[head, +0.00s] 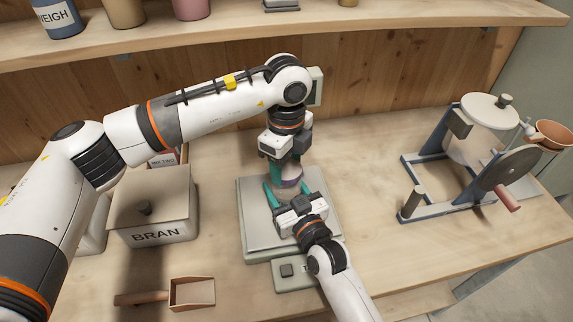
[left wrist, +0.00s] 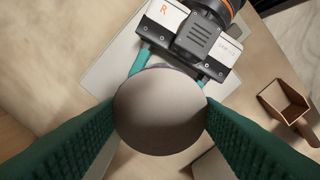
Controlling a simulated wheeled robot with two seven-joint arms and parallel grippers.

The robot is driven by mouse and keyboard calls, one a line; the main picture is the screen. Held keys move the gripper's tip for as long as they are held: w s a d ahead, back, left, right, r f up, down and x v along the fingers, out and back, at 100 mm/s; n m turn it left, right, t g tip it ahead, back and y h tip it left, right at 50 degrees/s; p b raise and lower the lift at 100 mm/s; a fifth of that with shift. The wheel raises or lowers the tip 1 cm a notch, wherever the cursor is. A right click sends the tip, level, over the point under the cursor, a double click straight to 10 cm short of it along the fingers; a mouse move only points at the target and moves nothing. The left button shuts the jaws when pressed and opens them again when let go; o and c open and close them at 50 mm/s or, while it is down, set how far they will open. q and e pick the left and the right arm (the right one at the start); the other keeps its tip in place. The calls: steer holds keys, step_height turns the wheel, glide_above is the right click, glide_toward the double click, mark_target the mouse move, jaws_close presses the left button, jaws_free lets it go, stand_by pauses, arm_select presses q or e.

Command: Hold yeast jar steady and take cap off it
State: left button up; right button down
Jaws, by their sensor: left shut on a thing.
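The yeast jar (head: 288,184) stands upright on the grey plate of a scale, a purple band showing on its side. Its round grey-brown cap (left wrist: 160,110) fills the middle of the left wrist view. My left gripper (head: 284,167) comes down from above and is shut on the cap, one green finger on each side. My right gripper (head: 291,187) reaches in from the front, its teal fingers on both sides of the jar body, shut on it. Its body shows in the left wrist view (left wrist: 172,68). The cap hides most of the jar there. The cap appears seated on the jar.
The scale (head: 250,232) stands mid-bench. Left of it are a BRAN box (head: 150,208) and a wooden scoop (head: 192,292). A hand-cranked mill (head: 480,140) stands at the right. A shelf (head: 230,36) with several containers runs along the back. Bench right of the scale is clear.

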mark_target(287, 168)
arm_select(q)
steer(key=shift+r, duration=0.25)
steer(key=shift+r, duration=2.05)
arm_select(e)
steer(key=shift+c, duration=1.8)
jaws_free()
steer(key=shift+s, duration=0.1)
arm_select(q)
steer(key=shift+f+b, duration=0.8)
steer(key=shift+f, duration=0.05)
arm_select(e)
steer(key=v, duration=1.2)
